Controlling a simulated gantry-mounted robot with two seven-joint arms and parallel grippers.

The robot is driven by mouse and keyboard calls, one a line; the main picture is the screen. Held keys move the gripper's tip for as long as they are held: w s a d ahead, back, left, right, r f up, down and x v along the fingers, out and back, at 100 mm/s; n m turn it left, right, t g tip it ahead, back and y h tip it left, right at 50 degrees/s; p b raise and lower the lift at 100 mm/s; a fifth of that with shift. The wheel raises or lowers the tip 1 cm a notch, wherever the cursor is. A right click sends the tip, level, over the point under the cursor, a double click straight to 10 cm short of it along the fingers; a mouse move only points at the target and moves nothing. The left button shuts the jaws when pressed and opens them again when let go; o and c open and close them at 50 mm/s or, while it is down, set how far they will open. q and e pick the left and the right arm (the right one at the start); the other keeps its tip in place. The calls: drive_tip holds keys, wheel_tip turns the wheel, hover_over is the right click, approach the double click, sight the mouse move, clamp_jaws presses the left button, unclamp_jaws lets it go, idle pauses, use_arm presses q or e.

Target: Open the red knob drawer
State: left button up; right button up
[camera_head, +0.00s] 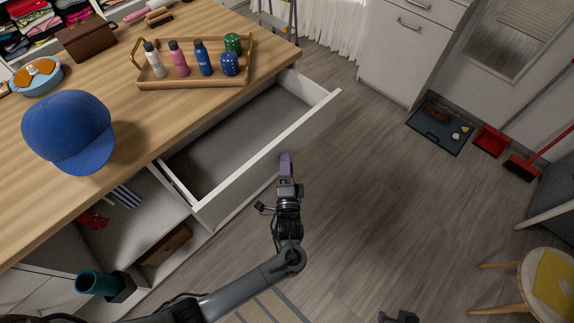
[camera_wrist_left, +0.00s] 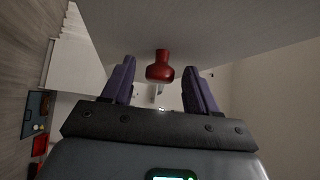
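The drawer (camera_head: 268,152) under the wooden counter is pulled well out, and its inside looks empty. Its red knob (camera_wrist_left: 160,72) shows in the left wrist view on the drawer's front face; in the head view the knob is hidden. My left gripper (camera_head: 286,162) is at the drawer front. In the left wrist view its two purple fingers are apart, one on each side of the knob, with visible gaps, so they do not grip it. A dark piece at the head view's bottom edge (camera_head: 398,317) appears to be my right gripper; its fingers are not clear.
A wooden tray (camera_head: 192,85) with bottles and a blue cap (camera_head: 68,131) are on the counter (camera_head: 110,187). Open cubbies lie below. Floor (camera_head: 375,190) to the right of the drawer is clear. A stool (camera_head: 545,287) stands at lower right.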

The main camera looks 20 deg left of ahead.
use_arm(q)
drive_tip(key=p+v, duration=0.2)
drive_tip(key=v, duration=0.9)
drive_tip(key=shift+w+a, duration=0.1)
drive_tip(key=shift+a, duration=0.05)
idle(0.3)
